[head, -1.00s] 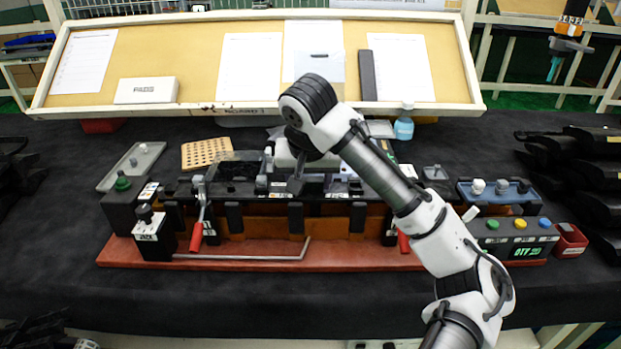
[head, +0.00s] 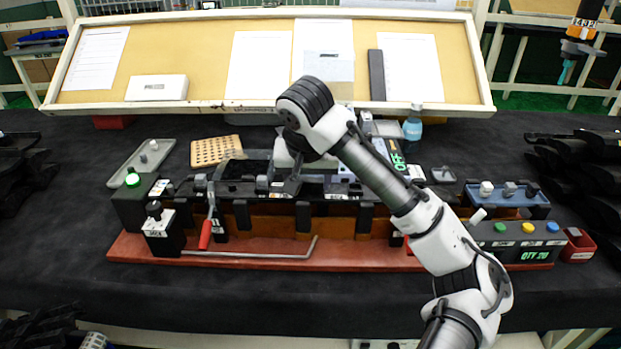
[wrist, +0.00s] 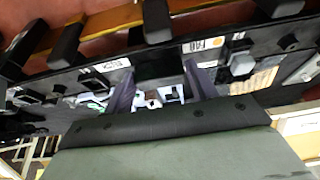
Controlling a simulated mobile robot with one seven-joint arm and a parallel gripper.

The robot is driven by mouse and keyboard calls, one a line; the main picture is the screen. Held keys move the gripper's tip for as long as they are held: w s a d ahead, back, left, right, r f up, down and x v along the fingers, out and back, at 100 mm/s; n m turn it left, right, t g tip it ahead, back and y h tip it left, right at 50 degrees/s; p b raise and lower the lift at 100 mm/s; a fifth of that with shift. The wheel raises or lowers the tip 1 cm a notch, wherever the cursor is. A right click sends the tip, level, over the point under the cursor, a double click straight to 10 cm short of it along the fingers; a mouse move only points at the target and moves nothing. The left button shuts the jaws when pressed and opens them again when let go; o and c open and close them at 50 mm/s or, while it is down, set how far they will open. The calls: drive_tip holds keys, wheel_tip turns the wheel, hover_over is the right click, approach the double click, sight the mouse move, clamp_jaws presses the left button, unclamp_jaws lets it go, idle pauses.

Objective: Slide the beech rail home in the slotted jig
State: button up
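The slotted jig is a long black fixture on a red base (head: 330,252), in the middle of the bench. An orange-brown wooden bar, which looks like the beech rail (head: 274,223), lies lengthwise in it behind several black uprights. It also shows across the top of the wrist view (wrist: 108,26). My gripper (head: 292,184) is over the jig's black top, behind the bar; my arm hides part of the jig's right half. In the wrist view my gripper's fingers (wrist: 160,76) stand apart, with a dark block between or beyond their tips; contact cannot be told.
A red-handled clamp (head: 206,232) and a bent metal rod (head: 255,253) lie along the front. A button box (head: 516,240) and red bin (head: 579,245) stand right. Bare black cloth lies in front.

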drive_tip(key=o, duration=0.5)
drive_tip(key=shift+a, duration=0.15)
drive_tip(key=shift+c, duration=0.2)
drive_tip(key=v, duration=1.3)
drive_tip(key=shift+s+r+b, duration=0.15)
drive_tip(key=shift+r+b, duration=0.15)
drive_tip(key=shift+r, duration=0.05)
